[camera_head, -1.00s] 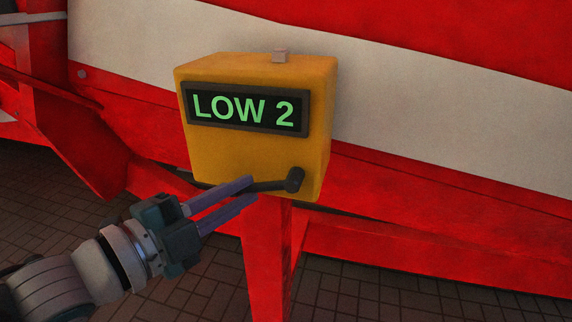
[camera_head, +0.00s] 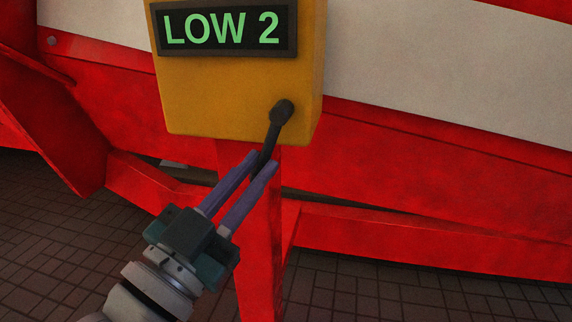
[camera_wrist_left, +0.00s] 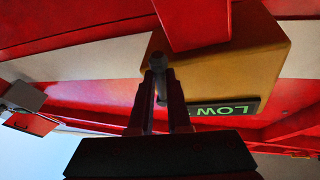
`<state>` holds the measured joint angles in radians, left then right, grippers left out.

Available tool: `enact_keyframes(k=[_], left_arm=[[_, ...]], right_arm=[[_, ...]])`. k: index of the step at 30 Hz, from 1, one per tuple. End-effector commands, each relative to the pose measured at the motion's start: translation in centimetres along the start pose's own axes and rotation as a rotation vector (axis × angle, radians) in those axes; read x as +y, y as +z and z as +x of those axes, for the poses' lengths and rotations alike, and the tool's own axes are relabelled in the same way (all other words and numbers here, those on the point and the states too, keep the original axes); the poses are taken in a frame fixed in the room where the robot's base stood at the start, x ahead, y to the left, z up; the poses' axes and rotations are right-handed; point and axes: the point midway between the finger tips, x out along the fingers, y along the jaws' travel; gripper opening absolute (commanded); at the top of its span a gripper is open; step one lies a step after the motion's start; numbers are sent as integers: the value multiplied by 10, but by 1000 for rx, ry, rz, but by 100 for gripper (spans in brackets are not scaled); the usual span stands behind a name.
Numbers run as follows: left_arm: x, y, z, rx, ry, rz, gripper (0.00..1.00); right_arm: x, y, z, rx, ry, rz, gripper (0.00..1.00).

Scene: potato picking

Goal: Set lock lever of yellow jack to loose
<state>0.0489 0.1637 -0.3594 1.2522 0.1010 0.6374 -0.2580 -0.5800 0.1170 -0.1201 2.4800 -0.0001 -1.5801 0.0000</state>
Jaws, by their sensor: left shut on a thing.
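The yellow jack (camera_head: 215,95) is a box with a dark display (camera_head: 228,28) that reads "LOW 2" in green. Its black lock lever (camera_head: 273,134) pivots near the lower right of the front face and points down, slightly left. My left gripper (camera_head: 262,164) comes from below and is shut on the lever's lower end, which is partly hidden between the purple fingers. In the left wrist view, the jack (camera_wrist_left: 245,65) and its display (camera_wrist_left: 228,108) appear upside down, and the lever (camera_wrist_left: 161,88) lies between the fingers. My right gripper is not in view.
A red post (camera_head: 262,225) stands below the jack, close behind my left gripper. A large red machine body with a pale stripe (camera_head: 430,75) fills the background. Dark brick paving (camera_head: 420,292) lies below.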

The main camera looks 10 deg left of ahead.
Motion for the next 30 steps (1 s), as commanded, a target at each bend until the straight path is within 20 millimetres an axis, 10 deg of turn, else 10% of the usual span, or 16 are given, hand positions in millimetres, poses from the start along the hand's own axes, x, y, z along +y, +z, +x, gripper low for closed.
enact_keyframes(k=[30], left_arm=[[23, 0, 5, 62, -122, -298, 0]], right_arm=[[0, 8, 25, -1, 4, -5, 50]])
